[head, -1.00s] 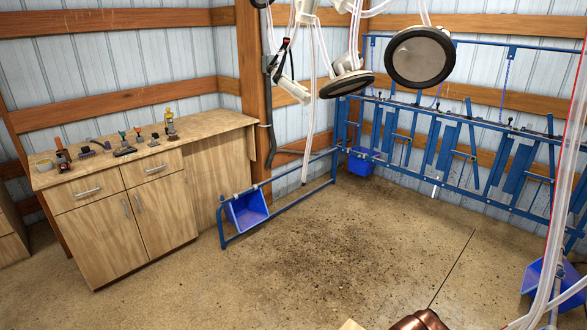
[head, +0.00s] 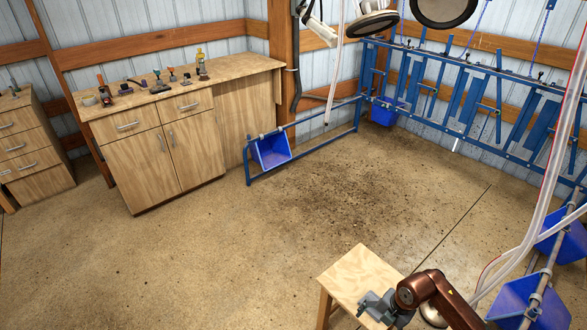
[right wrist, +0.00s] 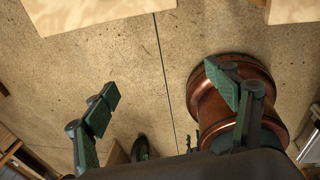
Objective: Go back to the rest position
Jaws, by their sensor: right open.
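My right gripper (head: 380,308) is at the bottom of the head view, at the end of a copper arm, over the near part of a small wooden table (head: 352,270). In the right wrist view its two green fingers (right wrist: 165,88) are wide apart with only floor between them. It holds nothing. My left gripper is in neither view.
A wooden cabinet (head: 165,160) with small tools on top stands at the left. Blue rails (head: 480,100) run along the right wall. Blue bins (head: 270,151) hang on rails. Clear hoses (head: 545,190) hang at the right near my right arm. The middle floor is clear.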

